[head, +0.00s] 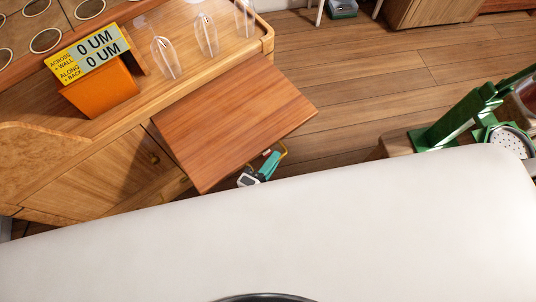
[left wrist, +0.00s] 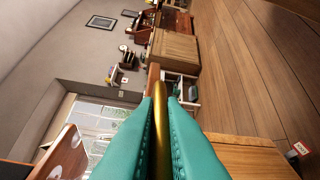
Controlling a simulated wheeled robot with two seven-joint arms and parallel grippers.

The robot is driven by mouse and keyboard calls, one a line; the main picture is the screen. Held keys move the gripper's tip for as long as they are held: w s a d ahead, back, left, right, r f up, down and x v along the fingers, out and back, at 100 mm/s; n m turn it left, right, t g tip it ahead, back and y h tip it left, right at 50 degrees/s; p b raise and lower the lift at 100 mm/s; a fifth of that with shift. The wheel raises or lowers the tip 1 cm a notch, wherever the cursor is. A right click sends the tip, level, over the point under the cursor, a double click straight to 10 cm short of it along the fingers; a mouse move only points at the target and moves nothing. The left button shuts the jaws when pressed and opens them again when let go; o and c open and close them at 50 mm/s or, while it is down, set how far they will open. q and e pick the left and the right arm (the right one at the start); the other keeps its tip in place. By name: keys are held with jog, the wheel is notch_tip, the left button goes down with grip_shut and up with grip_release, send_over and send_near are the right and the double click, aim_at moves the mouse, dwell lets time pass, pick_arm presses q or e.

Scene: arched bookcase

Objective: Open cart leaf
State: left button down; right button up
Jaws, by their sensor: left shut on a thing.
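The cart (head: 110,140) is a wooden cabinet at the upper left of the head view. Its reddish-brown leaf (head: 235,120) sticks out from the cart's side. I cannot tell whether it is fully level. My left gripper (head: 270,166) is at the leaf's lower outer edge, its teal fingers beside a gold handle (head: 284,150). In the left wrist view the teal fingers (left wrist: 160,105) are shut on the gold bar (left wrist: 161,125). Part of the handle and gripper is hidden below the leaf. My right gripper is not in view.
Several clear glasses (head: 206,36) and an orange box (head: 100,88) with a yellow sign (head: 88,55) stand on the cart top. A green press-like device (head: 465,115) stands at the right. Wooden floor (head: 370,80) is clear between the leaf and the device.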

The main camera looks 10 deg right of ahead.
pick_arm(q)
jog(key=shift+s+f, duration=0.1)
jog(key=c, duration=1.5)
grip_release()
jog(key=b+v, duration=0.1)
jog(key=v, duration=1.1)
